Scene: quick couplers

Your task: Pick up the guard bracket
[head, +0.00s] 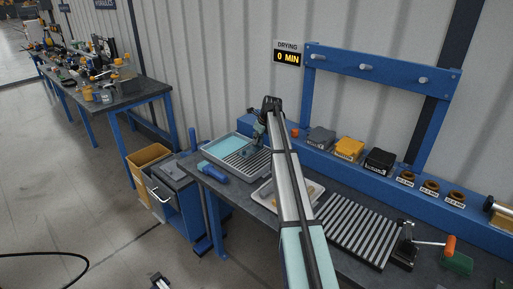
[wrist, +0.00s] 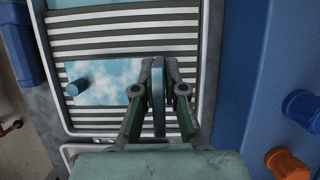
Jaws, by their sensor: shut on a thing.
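My gripper (wrist: 159,78) is shut on a thin blue upright piece, seen edge-on in the wrist view, which appears to be the guard bracket (wrist: 158,112). A shiny, sky-reflecting plate (wrist: 112,83) with a short blue peg (wrist: 77,87) lies directly left of the fingers; I cannot tell whether it is joined to the held piece. Both show over the slatted rack of the tray (wrist: 110,18). In the head view my gripper (head: 258,138) is at the tray (head: 219,146), and the held piece is too small and covered to make out.
A blue cylinder (head: 214,172) lies at the bench's front edge. Black, yellow and grey bins (head: 349,149) and brown rings (head: 407,179) line the back shelf. A striped rack (head: 357,229) is right of my arm. Orange (wrist: 287,163) and blue (wrist: 302,107) knobs stand right of the tray.

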